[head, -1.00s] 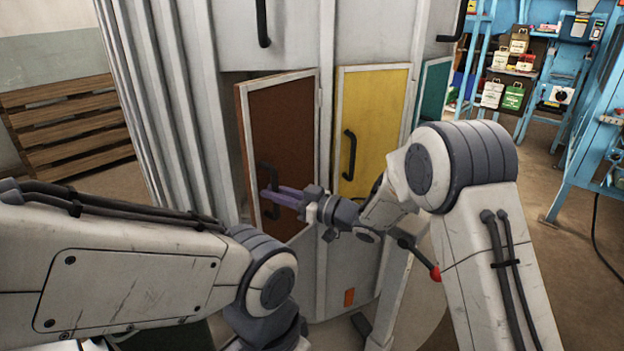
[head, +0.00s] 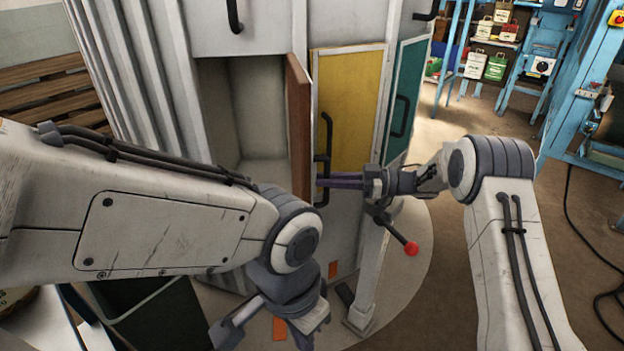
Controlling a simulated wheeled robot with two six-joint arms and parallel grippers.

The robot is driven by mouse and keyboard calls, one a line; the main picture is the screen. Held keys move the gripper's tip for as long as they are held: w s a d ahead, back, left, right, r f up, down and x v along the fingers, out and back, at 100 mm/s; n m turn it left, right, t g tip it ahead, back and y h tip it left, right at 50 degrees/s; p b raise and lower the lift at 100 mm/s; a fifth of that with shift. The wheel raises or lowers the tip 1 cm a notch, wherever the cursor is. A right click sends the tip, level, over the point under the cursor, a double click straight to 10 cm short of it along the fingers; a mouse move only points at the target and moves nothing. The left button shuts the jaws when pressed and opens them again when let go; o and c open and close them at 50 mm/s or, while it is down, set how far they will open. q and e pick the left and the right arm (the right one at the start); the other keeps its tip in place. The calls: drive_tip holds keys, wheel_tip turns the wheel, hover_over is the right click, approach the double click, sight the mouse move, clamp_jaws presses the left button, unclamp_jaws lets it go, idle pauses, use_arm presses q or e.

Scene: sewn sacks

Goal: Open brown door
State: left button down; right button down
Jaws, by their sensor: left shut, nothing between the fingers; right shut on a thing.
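The brown door (head: 298,130) stands wide open on the grey cabinet and shows almost edge-on, swung out to the right. Its dark handle (head: 322,196) is on the side facing right, in front of the yellow door. My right gripper (head: 325,182) comes in from the right with its purple fingers shut on this handle. The compartment (head: 240,115) behind the door is open to view and its visible part looks empty. My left gripper (head: 285,312) hangs low in front of the cabinet, shut and apart from the door. Its fingertips are hard to make out.
The yellow door (head: 352,95) and the teal door (head: 408,90) are shut, right of the open compartment. A lever with a red knob (head: 411,248) shows below my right gripper. Blue shelving (head: 545,75) stands at the back right, with open floor before it.

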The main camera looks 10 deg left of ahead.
drive_tip(key=shift+w+d+r, duration=0.2)
drive_tip(key=shift+w+d, duration=0.5)
drive_tip(key=c, duration=1.1)
unclamp_jaws()
drive_tip(key=shift+o, duration=1.4)
drive_tip(key=shift+a, duration=0.15)
drive_tip(key=shift+d+f, duration=0.1)
drive_tip(key=shift+d, duration=0.1)
drive_tip(key=d, duration=1)
drive_tip(key=shift+w+d+b, duration=0.15)
drive_tip(key=shift+w+b, duration=0.1)
drive_tip(key=shift+b, duration=0.15)
